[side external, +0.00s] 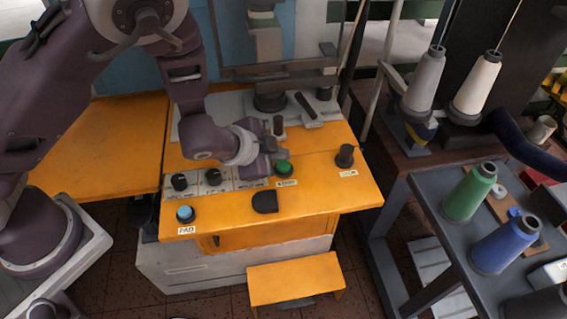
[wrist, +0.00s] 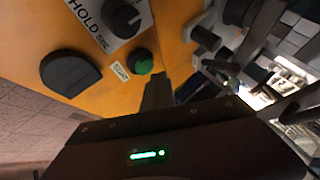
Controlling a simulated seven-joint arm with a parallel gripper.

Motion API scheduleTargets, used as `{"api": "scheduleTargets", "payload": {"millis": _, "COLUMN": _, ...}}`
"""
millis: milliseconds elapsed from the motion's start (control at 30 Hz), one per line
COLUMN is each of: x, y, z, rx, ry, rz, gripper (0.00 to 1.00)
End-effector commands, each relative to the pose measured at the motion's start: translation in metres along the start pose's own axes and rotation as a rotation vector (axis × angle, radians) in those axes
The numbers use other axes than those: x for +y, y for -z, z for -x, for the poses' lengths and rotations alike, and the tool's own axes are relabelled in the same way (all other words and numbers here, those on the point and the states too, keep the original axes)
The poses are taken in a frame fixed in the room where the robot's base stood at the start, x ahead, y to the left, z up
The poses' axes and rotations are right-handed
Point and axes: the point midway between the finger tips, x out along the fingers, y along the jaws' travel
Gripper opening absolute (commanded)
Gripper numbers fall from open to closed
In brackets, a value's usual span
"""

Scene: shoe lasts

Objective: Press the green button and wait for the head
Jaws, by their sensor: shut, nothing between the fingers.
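The green button (side external: 283,167) sits on the orange machine top, with a small white label in front of it. It also shows in the wrist view (wrist: 143,62), just left of the dark fingertips. My gripper (side external: 274,150) is shut and empty, low over the panel beside the button, slightly behind and left of it. I cannot tell whether the fingers touch the button; in the wrist view it looks uncovered. What looks like the machine's head (side external: 267,40) is a grey upright part above a dark round base (side external: 270,102) at the back.
Dark knobs (side external: 179,181) stand left of the gripper; one sits by a HOLD label (wrist: 98,30). A grey cart (side external: 430,190) with thread cones is at right.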

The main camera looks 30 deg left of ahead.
Motion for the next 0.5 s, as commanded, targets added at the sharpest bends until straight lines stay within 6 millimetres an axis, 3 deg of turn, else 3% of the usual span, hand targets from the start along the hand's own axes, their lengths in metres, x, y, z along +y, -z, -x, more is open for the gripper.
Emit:
{"api": "scheduleTargets", "payload": {"millis": 167, "x": -0.001, "y": 0.001, "z": 0.001, "rx": 0.001, "ry": 0.000, "rz": 0.000, "gripper": 0.00}}
{"api": "scheduleTargets", "payload": {"millis": 500, "x": -0.018, "y": 0.018, "z": 0.024, "rx": 0.003, "ry": 0.001, "rz": 0.002, "gripper": 0.00}}
